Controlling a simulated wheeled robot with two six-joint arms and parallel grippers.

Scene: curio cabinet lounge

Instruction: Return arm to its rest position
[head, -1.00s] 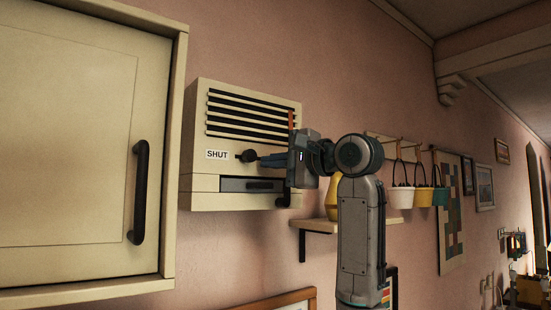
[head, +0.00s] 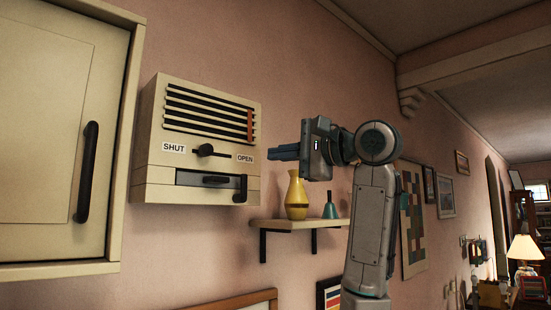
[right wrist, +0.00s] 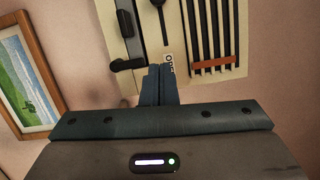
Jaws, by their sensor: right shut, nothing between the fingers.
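My right gripper (head: 272,153) is shut and empty in the head view, its fingers pointing left toward the wall unit and apart from it. In the right wrist view its closed fingers (right wrist: 159,85) show in front of the unit. The cream wall unit (head: 152,155) has dark slats, a red strip at their right end, and a dark slider knob (head: 206,150) between the labels SHUT and OPEN, nearer SHUT. Below is a grey panel with a dark handle. The unit also shows, turned, in the right wrist view (right wrist: 184,50). My left gripper is not in view.
A cream cabinet (head: 40,150) with a dark handle is at the left. A small shelf (head: 275,225) holds a yellow vase (head: 297,196) and a teal bell-shaped object (head: 330,206) near my right arm. A lamp (head: 524,250) stands far right. A framed picture (right wrist: 35,75) hangs nearby.

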